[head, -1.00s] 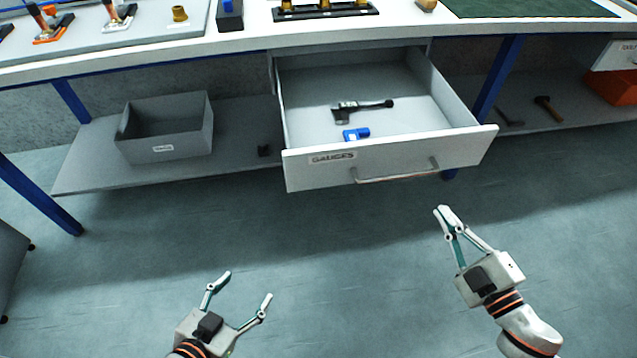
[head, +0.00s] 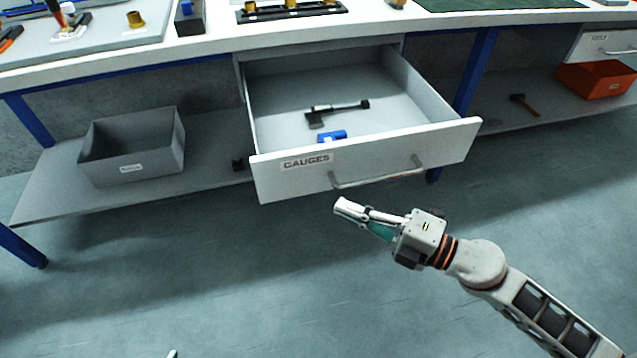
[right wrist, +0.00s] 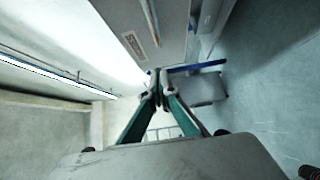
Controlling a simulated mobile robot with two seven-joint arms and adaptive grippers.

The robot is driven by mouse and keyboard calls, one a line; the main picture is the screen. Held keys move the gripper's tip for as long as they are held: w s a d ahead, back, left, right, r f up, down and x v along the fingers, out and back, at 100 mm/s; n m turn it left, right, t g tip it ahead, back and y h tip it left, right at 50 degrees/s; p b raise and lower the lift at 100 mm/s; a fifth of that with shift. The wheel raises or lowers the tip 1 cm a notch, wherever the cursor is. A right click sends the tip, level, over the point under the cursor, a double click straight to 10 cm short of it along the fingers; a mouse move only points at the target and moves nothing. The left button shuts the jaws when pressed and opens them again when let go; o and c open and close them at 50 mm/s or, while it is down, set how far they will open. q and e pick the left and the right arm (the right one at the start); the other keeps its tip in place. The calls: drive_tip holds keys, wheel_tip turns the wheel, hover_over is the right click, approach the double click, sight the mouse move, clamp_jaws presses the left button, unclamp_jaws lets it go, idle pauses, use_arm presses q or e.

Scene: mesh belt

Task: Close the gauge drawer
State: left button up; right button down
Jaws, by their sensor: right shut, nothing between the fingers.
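The gauge drawer (head: 372,172) hangs open under the bench, its white front labelled GAUGES and fitted with a bar handle (head: 378,178). Inside lie a dark caliper-like tool (head: 336,110) and a small blue item (head: 332,137). My right gripper (head: 345,207) is shut and empty, just in front of and below the drawer front, left of the handle's middle. I cannot tell whether it touches. In the right wrist view the shut fingertips (right wrist: 158,78) point towards what looks like the drawer front (right wrist: 168,35). Only a tip of my left gripper (head: 172,354) shows at the bottom edge.
A grey bin (head: 130,150) sits on the lower shelf (head: 60,190) to the left. An orange bin (head: 592,80) and a hammer (head: 524,104) are on the right. Blue bench legs (head: 474,72) flank the drawer. The floor in front is clear.

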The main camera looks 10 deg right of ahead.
sight(302, 177)
drive_tip(key=w+a, duration=0.1)
drive_tip(key=w, duration=0.1)
drive_tip(key=w+a, duration=0.1)
drive_tip(key=w, duration=0.1)
drive_tip(key=w+a, duration=0.2)
drive_tip(key=shift+w+f, duration=0.2)
drive_tip(key=shift+w, duration=0.1)
drive_tip(key=shift+w+r, duration=0.1)
drive_tip(key=shift+w, duration=0.35)
drive_tip(key=shift+r, duration=0.1)
use_arm(q)
drive_tip(key=shift+s+f, duration=0.1)
drive_tip(key=shift+f, duration=0.1)
use_arm(e)
drive_tip(key=shift+w, duration=0.1)
